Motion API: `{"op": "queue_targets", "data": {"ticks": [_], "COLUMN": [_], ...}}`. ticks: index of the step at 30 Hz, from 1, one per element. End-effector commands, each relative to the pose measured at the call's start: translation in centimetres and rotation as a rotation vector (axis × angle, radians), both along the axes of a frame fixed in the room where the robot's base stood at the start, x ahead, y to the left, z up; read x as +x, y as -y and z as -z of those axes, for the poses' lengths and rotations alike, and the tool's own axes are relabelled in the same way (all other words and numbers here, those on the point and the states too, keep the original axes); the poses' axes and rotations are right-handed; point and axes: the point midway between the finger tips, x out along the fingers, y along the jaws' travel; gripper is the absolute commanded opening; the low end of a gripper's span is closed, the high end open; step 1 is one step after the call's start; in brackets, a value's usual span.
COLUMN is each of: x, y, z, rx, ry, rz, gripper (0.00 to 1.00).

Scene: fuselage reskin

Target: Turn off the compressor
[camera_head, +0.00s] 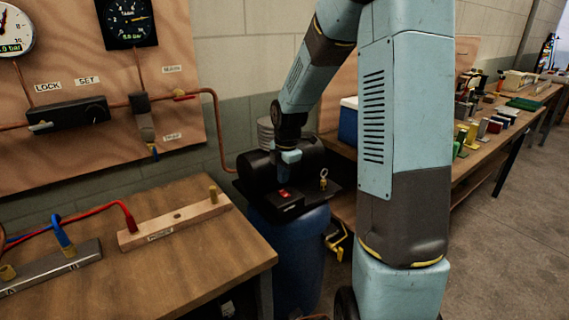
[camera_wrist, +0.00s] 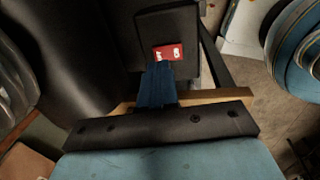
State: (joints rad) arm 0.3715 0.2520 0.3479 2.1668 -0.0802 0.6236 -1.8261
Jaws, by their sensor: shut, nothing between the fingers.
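The compressor (camera_head: 310,158) is a black tank on a dark plate on top of a blue drum. A black switch box (camera_head: 290,208) with a red switch (camera_head: 284,193) is on its front. My gripper (camera_head: 284,176) points down just behind the red switch, in front of the tank. In the wrist view the shut, empty fingers (camera_wrist: 158,73) reach the lower edge of the red switch (camera_wrist: 168,52), which carries white marks. I cannot tell whether they touch it. The switch's tilt is too small to read.
A brass fitting (camera_head: 323,180) stands right of the switch box. A wooden workbench (camera_head: 190,262) with a pegged block is at the left. A wall panel (camera_head: 70,78) carries gauges, a valve unit and copper pipes. A long bench (camera_head: 490,150) with several items runs along the right.

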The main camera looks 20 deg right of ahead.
Motion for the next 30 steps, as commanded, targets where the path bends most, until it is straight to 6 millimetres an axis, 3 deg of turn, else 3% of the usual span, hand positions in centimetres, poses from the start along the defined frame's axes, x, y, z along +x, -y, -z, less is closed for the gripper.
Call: {"op": "queue_targets", "data": {"ticks": [3,9,30], "x": [0.2,0.4,0.5], "y": [-0.1,-0.1,-0.6], "z": [1.7,3.2,3.7], "rx": [0.000,0.000,-0.003], "ry": [-0.002,-0.001,-0.016], "rz": [-0.001,0.000,-0.008], "gripper": [0.00,0.00,0.00]}}
